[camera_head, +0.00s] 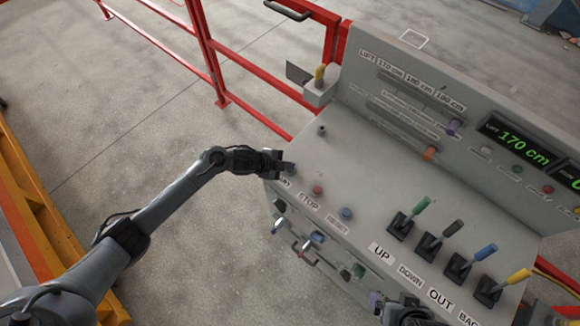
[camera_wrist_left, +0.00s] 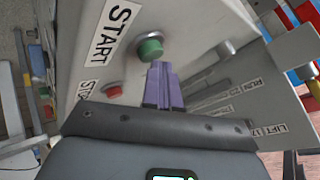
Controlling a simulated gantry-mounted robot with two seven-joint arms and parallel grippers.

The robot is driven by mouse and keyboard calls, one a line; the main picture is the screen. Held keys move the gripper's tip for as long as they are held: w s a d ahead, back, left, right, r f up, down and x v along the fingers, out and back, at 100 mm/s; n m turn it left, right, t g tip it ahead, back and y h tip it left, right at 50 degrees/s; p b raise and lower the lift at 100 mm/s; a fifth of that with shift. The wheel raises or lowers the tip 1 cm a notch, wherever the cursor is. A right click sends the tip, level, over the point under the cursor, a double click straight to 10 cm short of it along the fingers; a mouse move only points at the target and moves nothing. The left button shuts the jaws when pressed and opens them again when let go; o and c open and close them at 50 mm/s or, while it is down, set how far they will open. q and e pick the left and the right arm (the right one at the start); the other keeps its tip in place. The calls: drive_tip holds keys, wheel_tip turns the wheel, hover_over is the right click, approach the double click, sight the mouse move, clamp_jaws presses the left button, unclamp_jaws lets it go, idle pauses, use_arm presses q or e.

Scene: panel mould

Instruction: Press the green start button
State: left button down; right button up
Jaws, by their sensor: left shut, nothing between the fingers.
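The green start button (camera_wrist_left: 149,50) shows in the left wrist view as a round cap beside the START label (camera_wrist_left: 112,32). My left gripper (camera_wrist_left: 162,66) is shut and empty, its purple fingers together with their tips right at the button's lower edge. I cannot tell whether they touch it. In the head view my left gripper (camera_head: 286,167) is at the left corner of the grey console (camera_head: 335,150) and hides the button there. Part of my right gripper (camera_head: 378,302) shows at the bottom edge; its jaws are not clear.
Several coloured levers (camera_head: 421,204) stand to the right. A small stub (camera_head: 322,131) rises behind. Red railing (camera_head: 215,60) runs behind the console.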

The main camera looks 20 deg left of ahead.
use_arm(q)
drive_tip(key=shift+r+p, duration=0.55)
drive_tip(key=shift+r, duration=0.15)
wheel_tip(320, 180, up, 5)
drive_tip(key=p, duration=0.4)
drive_tip(key=shift+p, duration=0.3)
drive_tip(key=shift+s, duration=0.1)
idle(0.4)
